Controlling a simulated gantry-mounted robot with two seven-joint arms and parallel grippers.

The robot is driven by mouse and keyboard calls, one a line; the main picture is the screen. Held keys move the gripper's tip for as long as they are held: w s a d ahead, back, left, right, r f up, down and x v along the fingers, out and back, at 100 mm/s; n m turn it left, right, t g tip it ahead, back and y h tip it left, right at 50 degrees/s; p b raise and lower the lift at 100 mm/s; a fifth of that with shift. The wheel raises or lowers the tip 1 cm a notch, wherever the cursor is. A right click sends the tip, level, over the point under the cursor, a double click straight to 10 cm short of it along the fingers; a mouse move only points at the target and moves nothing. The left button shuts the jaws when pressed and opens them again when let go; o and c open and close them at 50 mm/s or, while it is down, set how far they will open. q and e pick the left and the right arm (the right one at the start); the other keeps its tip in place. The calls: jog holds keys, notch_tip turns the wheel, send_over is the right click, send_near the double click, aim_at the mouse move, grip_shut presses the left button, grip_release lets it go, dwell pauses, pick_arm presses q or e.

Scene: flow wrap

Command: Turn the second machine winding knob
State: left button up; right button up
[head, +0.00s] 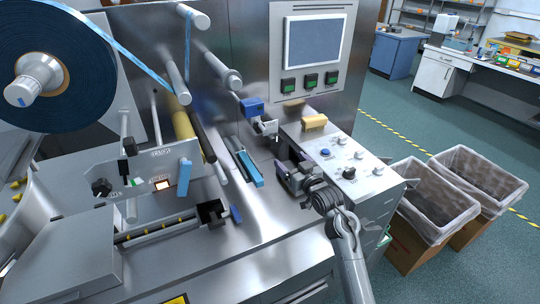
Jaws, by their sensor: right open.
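My right gripper (283,172) is open at the left edge of the light control panel (358,158) in the head view. Its arm comes up from the bottom right. A black knob (101,187) is on the front plate of the wrapping machine at the left, far from the gripper. I cannot tell which knob is the winding knob. Nothing is visible in the gripper's jaws. My left gripper is not in view.
A large dark film roll (75,60) hangs at the upper left, with rollers beside it. A screen (315,41) with green buttons is behind. Two lined bins (425,200) stand at the right.

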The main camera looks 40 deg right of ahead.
aim_at(277, 141)
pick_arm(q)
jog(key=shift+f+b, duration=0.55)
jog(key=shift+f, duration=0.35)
pick_arm(e)
jog(key=shift+t, duration=0.3)
jog(key=w, duration=0.4)
jog(key=w+d+r, duration=0.1)
jog(key=w, duration=0.6)
jog(key=shift+w+d+r, duration=0.3)
jog(key=shift+d+r, duration=0.1)
jog(key=shift+c, duration=0.2)
jog(key=c, duration=0.9)
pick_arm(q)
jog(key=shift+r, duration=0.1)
